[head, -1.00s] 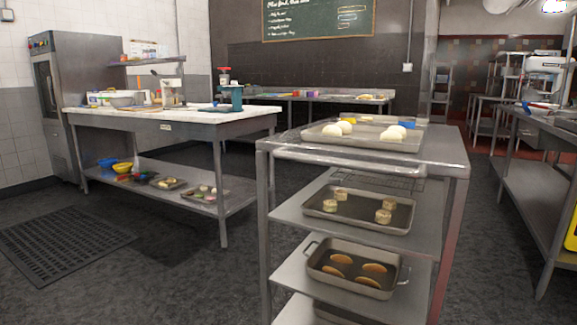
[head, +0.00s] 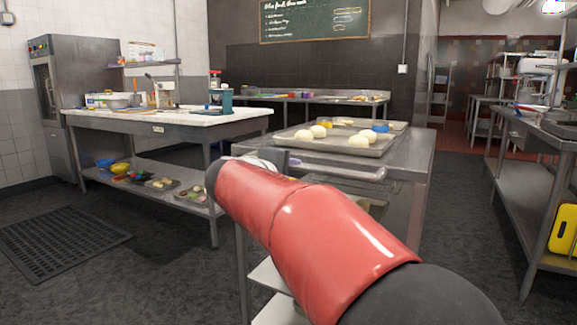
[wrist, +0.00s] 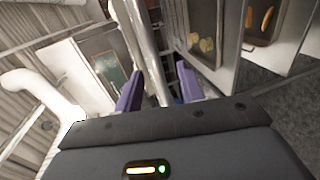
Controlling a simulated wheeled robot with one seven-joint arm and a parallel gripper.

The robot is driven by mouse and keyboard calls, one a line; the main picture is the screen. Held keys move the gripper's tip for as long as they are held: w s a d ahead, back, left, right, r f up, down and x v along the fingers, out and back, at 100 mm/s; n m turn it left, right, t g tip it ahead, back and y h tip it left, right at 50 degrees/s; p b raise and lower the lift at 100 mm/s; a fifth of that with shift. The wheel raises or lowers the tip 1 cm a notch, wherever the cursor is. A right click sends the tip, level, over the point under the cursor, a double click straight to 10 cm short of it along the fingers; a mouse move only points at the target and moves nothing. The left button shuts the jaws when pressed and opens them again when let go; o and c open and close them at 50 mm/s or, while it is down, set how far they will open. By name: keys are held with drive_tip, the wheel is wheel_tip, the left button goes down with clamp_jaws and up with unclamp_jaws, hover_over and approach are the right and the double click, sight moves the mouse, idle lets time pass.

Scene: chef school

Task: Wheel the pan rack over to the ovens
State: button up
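The steel pan rack (head: 412,160) stands in front of me, with a tray of pale dough balls (head: 345,143) on top. My red arm covers much of its shelves in the head view. My gripper (wrist: 160,90) is at the rack's near upper edge; my arm hides most of it in the head view. In the wrist view its two purple fingers are apart, with a metal bar of the rack (wrist: 148,45) between them. Gaps show beside the bar, so the fingers look open around it. A tall steel oven-like cabinet (head: 88,90) stands at the far left.
A white-topped worktable (head: 165,117) stands left of the rack, with bowls and trays on its lower shelf. A steel counter (head: 525,175) with a yellow case (head: 563,230) is at the right. A black floor mat (head: 60,240) lies at left. Dark floor is open between mat and rack.

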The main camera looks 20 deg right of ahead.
sight(303, 168)
drive_tip(key=x, duration=0.5)
drive_tip(key=r+p+x, duration=0.1)
drive_tip(key=x, duration=0.2)
drive_tip(key=shift+w, duration=0.4)
clamp_jaws()
